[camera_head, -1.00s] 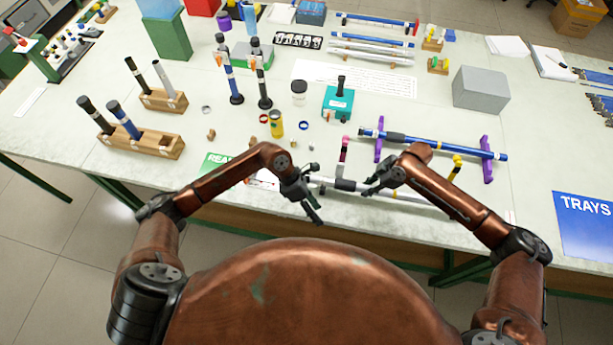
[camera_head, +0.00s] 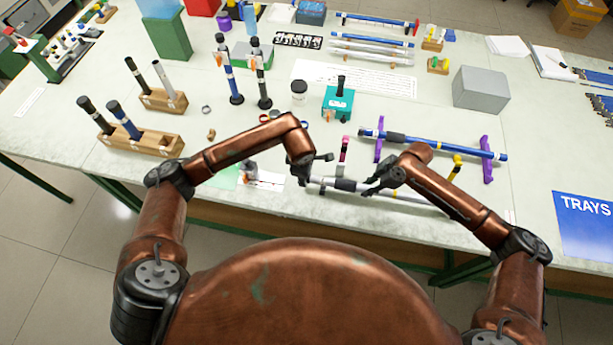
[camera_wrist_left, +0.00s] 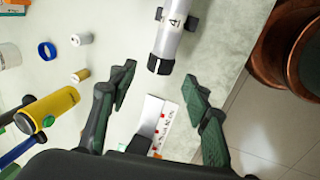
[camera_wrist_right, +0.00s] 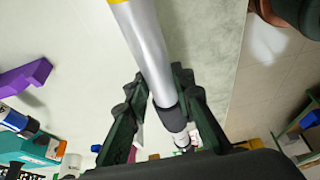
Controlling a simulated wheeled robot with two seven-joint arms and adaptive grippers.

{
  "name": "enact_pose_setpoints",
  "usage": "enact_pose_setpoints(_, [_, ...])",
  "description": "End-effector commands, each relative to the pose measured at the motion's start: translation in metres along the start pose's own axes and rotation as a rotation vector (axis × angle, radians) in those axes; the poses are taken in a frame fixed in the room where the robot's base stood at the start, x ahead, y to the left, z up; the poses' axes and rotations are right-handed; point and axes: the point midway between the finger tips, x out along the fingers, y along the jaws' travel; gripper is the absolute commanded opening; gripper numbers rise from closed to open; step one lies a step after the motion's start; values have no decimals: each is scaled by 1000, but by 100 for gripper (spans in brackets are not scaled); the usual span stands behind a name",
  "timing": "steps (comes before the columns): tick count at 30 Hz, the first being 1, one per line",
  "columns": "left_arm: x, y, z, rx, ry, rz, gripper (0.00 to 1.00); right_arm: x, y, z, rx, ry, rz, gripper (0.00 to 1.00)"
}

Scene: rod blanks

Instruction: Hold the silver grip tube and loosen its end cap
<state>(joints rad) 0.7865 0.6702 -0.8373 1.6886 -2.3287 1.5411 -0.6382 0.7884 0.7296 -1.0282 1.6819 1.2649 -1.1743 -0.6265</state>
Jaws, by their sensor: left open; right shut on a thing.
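The silver grip tube (camera_head: 410,198) lies lengthwise near the table's front edge. My right gripper (camera_head: 370,189) is shut around it. In the right wrist view the tube (camera_wrist_right: 147,50) runs between the right fingers (camera_wrist_right: 160,95), with a dark collar (camera_wrist_right: 170,118) at the jaws and a yellow band at the top. My left gripper (camera_head: 308,176) is at the tube's left end. In the left wrist view its fingers (camera_wrist_left: 158,78) are open, and the tube's dark, notched end (camera_wrist_left: 160,66) lies between the fingertips with gaps on both sides. Whether this end is a separate cap is unclear.
A blue rod (camera_head: 430,142) rests on purple supports (camera_head: 487,160) behind the right arm. A yellow cylinder (camera_wrist_left: 48,108) and a blue ring (camera_wrist_left: 47,51) stand near the left gripper. A teal box (camera_head: 338,102) and wooden rod blocks (camera_head: 140,141) are farther back.

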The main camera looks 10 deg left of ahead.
Motion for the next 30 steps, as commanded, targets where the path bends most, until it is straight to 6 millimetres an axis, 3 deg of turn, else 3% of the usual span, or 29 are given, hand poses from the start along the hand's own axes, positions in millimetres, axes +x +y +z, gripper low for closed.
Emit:
enact_pose_setpoints(3, [22, -1, 0, -2, -1, -3, 45, 0, 0, 0, 0, 0, 0, 0])
enact_pose_setpoints(10, [45, 0, 1, -1, -2, -1, 45, 0, 0, 0, -1, 0, 0, 0])
enact_pose_setpoints(21, [49, 0, 0, -1, -1, 0, 44, 0, 0, 0, -1, 0, 0, 0])
enact_pose_setpoints(30, [49, 0, 0, -1, -1, 0, 23, 0, 0, 0, -1, 0, 0, 0])
